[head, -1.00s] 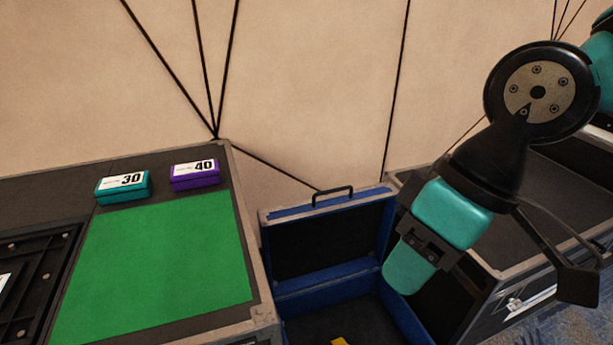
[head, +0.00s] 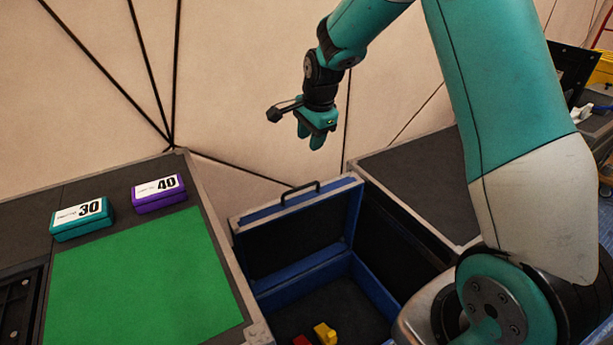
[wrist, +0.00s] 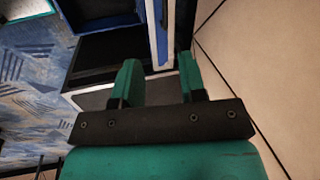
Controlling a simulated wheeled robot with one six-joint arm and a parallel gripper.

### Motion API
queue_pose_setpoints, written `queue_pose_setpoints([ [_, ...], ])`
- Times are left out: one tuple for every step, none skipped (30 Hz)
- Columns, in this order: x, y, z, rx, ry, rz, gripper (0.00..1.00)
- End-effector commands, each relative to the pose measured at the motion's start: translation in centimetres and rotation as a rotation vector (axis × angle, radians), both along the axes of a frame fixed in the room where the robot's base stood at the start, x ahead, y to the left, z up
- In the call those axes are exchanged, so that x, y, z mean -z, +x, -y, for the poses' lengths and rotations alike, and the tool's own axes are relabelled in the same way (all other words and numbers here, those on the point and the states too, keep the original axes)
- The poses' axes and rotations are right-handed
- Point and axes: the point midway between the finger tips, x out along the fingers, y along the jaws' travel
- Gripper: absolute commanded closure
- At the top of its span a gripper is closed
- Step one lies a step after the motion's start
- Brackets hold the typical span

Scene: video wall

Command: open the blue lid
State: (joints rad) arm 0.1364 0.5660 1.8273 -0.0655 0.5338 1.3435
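The blue lid (head: 290,236) stands raised at the back of the open blue case (head: 378,292), its dark inner side facing me and a black handle (head: 300,193) on its upper edge. In the wrist view a blue-and-white edge (wrist: 160,58), which seems to be the lid's, shows beyond the fingertips. My gripper (head: 310,138) hangs above the raised lid, apart from it. In the wrist view its two green fingers (wrist: 158,75) are spread with nothing between them. The lid's outer side is hidden.
A yellow block (head: 325,333) and a red block (head: 301,340) lie inside the case. On the left case top are a green mat (head: 140,280), a teal box marked 30 (head: 82,220) and a purple box marked 40 (head: 160,194). A grey-topped case (head: 415,190) stands right.

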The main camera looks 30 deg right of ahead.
Motion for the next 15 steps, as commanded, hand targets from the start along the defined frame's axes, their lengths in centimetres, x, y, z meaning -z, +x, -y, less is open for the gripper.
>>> queue_pose_setpoints([
  [0.5,0.6,1.0,0.059,0.001,-0.002,0.62],
  [0.9,0.9,1.4,0.090,0.000,-0.002,0.62],
  [1.2,1.1,1.8,0.118,0.000,-0.002,0.62],
  [1.5,1.2,2.0,0.131,0.000,-0.003,0.62],
  [1.8,1.4,2.1,0.139,0.001,-0.003,0.62],
  [2.3,1.5,2.1,0.144,0.001,-0.002,0.62],
  [2.7,1.6,2.1,0.144,0.001,-0.002,0.62],
  [3.1,1.6,2.1,0.143,0.001,-0.003,0.62],
  [3.8,1.8,2.0,0.142,0.002,-0.003,0.62],
  [4.4,1.9,2.0,0.141,0.001,-0.004,0.62],
  [5.0,2.0,2.0,0.141,0.001,-0.005,0.62],
  [5.9,2.2,1.9,0.140,0.001,-0.005,0.62],
  [6.6,2.3,1.9,0.139,0.002,-0.006,0.62],
  [7.3,2.5,1.9,0.139,0.002,-0.005,0.62],
  [8.2,2.7,1.9,0.138,0.002,-0.004,0.62],
])
